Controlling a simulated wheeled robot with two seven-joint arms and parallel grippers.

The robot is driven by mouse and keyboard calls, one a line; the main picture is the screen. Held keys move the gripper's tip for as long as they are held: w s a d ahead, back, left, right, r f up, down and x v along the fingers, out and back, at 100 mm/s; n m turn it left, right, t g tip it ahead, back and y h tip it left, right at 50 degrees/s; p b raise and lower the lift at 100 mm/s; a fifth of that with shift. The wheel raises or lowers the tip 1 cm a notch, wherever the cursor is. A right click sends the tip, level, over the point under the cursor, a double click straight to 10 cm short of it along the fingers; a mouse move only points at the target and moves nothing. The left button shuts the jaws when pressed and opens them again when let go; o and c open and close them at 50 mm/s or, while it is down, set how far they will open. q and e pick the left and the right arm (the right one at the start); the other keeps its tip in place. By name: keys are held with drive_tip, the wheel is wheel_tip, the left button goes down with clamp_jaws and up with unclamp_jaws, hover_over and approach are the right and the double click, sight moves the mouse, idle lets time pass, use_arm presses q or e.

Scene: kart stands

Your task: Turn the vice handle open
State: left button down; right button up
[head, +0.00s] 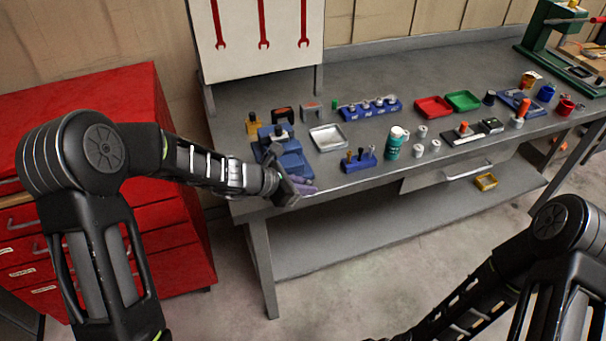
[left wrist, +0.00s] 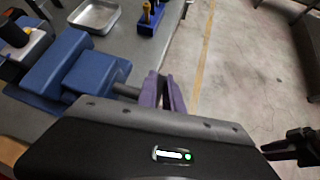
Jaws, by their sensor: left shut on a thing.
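The blue vice (head: 290,155) is fixed at the left front of the grey bench; its blue body also shows in the left wrist view (left wrist: 72,68). A grey screw (left wrist: 126,90) runs from the vice toward my left gripper. My left gripper (head: 303,186) is at the bench's front edge, beside the vice, with its purple fingers (left wrist: 162,92) close together. It is shut on the vice handle, which is mostly hidden by the fingers and the gripper body. A dark part at the right of the left wrist view looks like my right gripper (left wrist: 288,146); its jaws are unclear.
A metal tray (head: 327,138), a blue holder with small tools (head: 359,162) and a green bottle (head: 394,146) stand right of the vice. A red cabinet (head: 100,95) stands left of the bench. The floor in front is clear.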

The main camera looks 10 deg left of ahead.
use_arm(q)
drive_tip(key=shift+w+d+r+g+y+p, duration=0.2)
drive_tip(key=shift+d+g+y+p, duration=0.1)
drive_tip(key=shift+g+y+p, duration=0.3)
drive_tip(key=shift+w+d+f+m+g+y, duration=0.1)
drive_tip(key=shift+f+m+g+y, duration=0.2)
drive_tip(key=shift+y, duration=0.4)
drive_tip(key=g+y, duration=0.1)
drive_tip(key=f+g+y, duration=0.1)
drive_tip(key=y, duration=0.1)
drive_tip(key=shift+w+d+y, duration=0.1)
drive_tip(key=shift+y, duration=0.2)
drive_tip(key=shift+f+m+g+y, duration=0.15)
drive_tip(key=shift+f+g+y, duration=0.1)
drive_tip(key=shift+g+y, duration=0.4)
drive_tip(key=shift+f+m+g+y, duration=0.2)
drive_tip(key=shift+g+y, duration=0.25)
drive_tip(key=shift+y, duration=0.4)
use_arm(e)
drive_tip(key=shift+v, duration=1)
drive_tip(key=shift+a, duration=0.2)
use_arm(q)
drive_tip(key=c, duration=1.5)
unclamp_jaws()
drive_tip(key=shift+f, duration=0.1)
drive_tip(key=shift+c, duration=0.2)
drive_tip(key=shift+o, duration=0.3)
